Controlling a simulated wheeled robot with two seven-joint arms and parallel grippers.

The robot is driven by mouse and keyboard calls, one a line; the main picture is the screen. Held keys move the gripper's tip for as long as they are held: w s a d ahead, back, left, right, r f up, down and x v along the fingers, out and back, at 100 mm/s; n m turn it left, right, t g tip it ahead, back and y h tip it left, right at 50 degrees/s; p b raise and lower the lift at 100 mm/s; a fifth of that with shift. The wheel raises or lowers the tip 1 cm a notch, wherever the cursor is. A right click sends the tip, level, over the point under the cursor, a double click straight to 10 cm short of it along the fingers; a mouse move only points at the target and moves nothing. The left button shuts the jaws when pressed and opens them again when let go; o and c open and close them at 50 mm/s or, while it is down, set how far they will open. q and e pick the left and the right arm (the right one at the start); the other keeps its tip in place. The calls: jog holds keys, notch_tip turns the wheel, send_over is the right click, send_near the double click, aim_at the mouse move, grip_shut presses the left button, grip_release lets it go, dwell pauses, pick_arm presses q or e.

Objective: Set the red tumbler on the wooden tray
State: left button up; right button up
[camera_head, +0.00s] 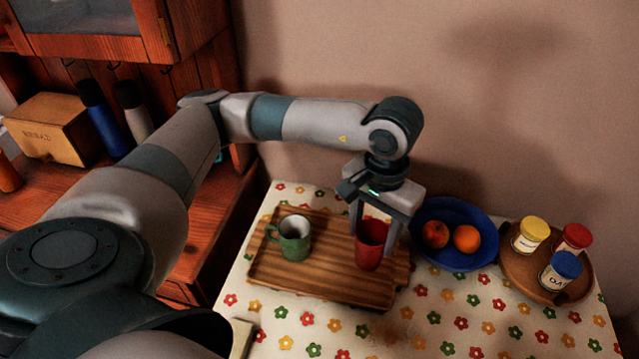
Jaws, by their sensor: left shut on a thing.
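The red tumbler (370,247) is upright at the right part of the wooden tray (320,286). My left gripper (374,236) reaches down from above and is shut on the tumbler, with a finger on each side of it. The tumbler's base appears over the tray surface; I cannot tell for certain whether it touches. A green mug (295,241) stands on the left part of the tray, apart from the tumbler. My right gripper is not in view.
A blue bowl (455,259) with an apple and an orange stands close to the tray's right side. A round wooden board (523,283) with jars with yellow, red and blue lids is farther right.

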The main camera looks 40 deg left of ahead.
pick_arm(q)
jog(key=shift+d, duration=0.15)
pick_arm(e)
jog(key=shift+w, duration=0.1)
